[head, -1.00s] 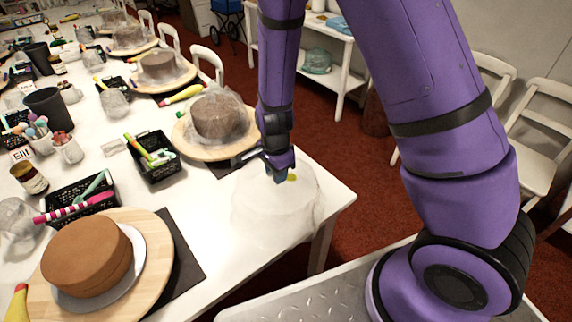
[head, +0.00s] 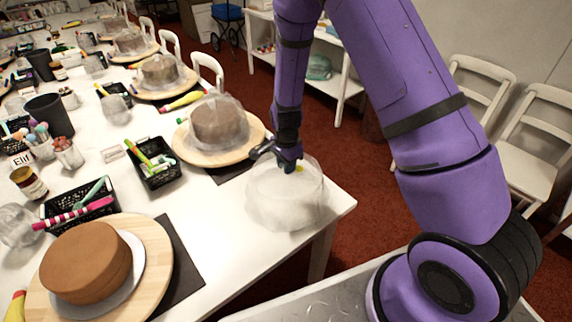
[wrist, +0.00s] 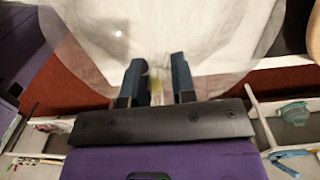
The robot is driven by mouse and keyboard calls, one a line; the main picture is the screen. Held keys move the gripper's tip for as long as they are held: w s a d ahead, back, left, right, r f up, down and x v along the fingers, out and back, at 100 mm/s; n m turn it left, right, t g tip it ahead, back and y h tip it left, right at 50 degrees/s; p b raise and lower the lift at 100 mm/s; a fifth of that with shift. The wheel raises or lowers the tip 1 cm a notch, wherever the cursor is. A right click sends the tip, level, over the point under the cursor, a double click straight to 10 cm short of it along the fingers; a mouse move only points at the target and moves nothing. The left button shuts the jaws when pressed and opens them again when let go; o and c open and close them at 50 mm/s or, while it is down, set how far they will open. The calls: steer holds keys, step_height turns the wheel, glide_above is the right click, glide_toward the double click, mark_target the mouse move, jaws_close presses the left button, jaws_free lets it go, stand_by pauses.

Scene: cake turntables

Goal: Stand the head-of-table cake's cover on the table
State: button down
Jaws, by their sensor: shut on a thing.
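The bare brown cake (head: 87,262) sits uncovered on a pale board on a round wooden turntable (head: 155,262) at the near end of the table. Its clear, hazy dome cover (head: 285,200) is upright at the table's near right corner, to the right of that turntable and apart from it. In the wrist view, my two fingers (wrist: 157,82) are on either side of the knob, with the translucent cover (wrist: 100,35) beyond. I cannot tell whether the cover's rim touches the table.
A second cake under a cover (head: 217,125) stands on a turntable just behind. Black baskets (head: 155,165), a dark cup (head: 48,112) and jars crowd the table's left. Bare white tabletop (head: 225,245) lies between the near turntable and the cover. The table edge (head: 335,215) is close to the cover.

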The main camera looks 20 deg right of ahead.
steer(key=shift+f, duration=0.15)
steer(key=c, duration=0.9)
jaws_free()
steer(key=shift+c, duration=0.2)
step_height(320, 180, up, 12)
steer(key=shift+r, duration=0.25)
